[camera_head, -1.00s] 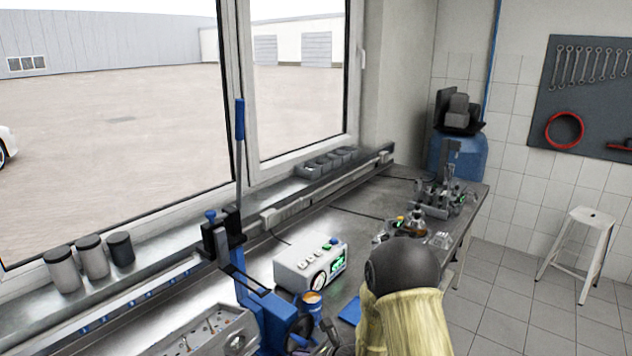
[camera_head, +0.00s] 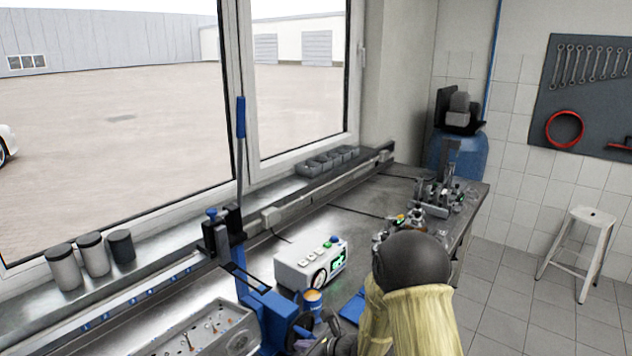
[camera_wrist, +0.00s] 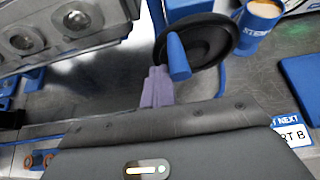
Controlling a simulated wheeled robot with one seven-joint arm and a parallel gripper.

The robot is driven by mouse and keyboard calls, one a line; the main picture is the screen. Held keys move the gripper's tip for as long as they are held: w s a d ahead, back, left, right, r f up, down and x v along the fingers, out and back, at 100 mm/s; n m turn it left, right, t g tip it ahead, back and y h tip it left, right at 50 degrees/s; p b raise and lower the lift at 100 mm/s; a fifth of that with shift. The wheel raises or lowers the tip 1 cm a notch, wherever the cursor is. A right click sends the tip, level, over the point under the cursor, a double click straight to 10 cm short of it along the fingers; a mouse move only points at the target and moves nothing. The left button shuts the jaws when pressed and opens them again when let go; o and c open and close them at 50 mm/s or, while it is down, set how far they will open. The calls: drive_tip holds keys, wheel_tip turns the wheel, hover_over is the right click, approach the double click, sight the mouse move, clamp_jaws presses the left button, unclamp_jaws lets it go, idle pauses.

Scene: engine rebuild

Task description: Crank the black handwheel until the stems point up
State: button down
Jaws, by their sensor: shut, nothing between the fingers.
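The black handwheel (camera_wrist: 215,42) is at the top middle of the wrist view, with a blue crank grip (camera_wrist: 178,58) standing out from its face. In the head view the wheel (camera_head: 301,326) is small and partly hidden beside the blue stand. My gripper (camera_wrist: 158,72) is shut and empty, its grey-purple fingertips close to the blue grip; I cannot tell whether they touch it. The metal cylinder head (camera_wrist: 52,48) shows round ports at upper left. In the head view the head (camera_head: 238,342) sits left of the stand, with several thin stems rising from its upper face.
A blue cup (camera_wrist: 255,28) stands right of the wheel. A white control box (camera_head: 300,262) with a green display is behind it. The blue stand (camera_head: 262,310) has a tall lever (camera_head: 240,150). A blue pad (camera_wrist: 303,82) lies at right.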

drive_tip(key=shift+w+d, duration=0.1)
drive_tip(key=shift+w+d+r, duration=0.15)
drive_tip(key=shift+w+r, duration=0.05)
drive_tip(key=shift+r, duration=0.15)
drive_tip(key=shift+w+d+r, duration=0.2)
drive_tip(key=shift+w+r, duration=0.05)
drive_tip(key=shift+r, duration=0.1)
idle(0.4)
drive_tip(key=shift+w+d+r, duration=0.25)
drive_tip(key=shift+w+r, duration=0.05)
